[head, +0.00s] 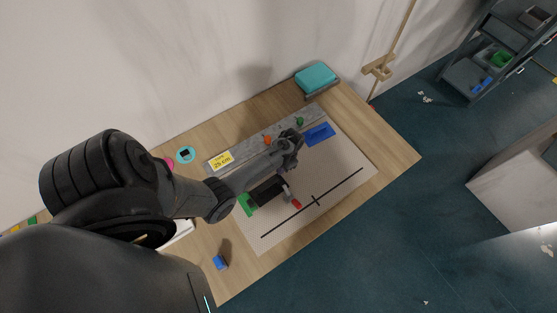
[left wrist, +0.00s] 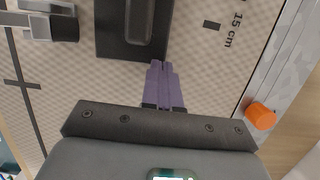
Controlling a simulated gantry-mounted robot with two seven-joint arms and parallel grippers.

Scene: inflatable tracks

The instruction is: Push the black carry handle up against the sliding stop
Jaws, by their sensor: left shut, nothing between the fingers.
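The black carry handle (head: 268,190) lies on the light perforated mat, beside a green piece (head: 246,204). In the left wrist view a dark plate with a raised grip (left wrist: 112,38) at the top appears to be the same handle. My left gripper (head: 288,143) is over the mat, near the grey rail. Its purple fingers (left wrist: 161,68) are together and empty, their tips close to the dark plate's edge; I cannot tell whether they touch. I cannot tell for certain which piece is the sliding stop. My right gripper is not in view.
A grey rail (head: 246,149) with orange (head: 267,139) and green knobs runs along the mat's back. A blue block (head: 320,133) lies at its right end. A red-tipped piece (head: 295,203) is beside the handle. A teal box (head: 316,79) stands behind. The mat's right side is clear.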

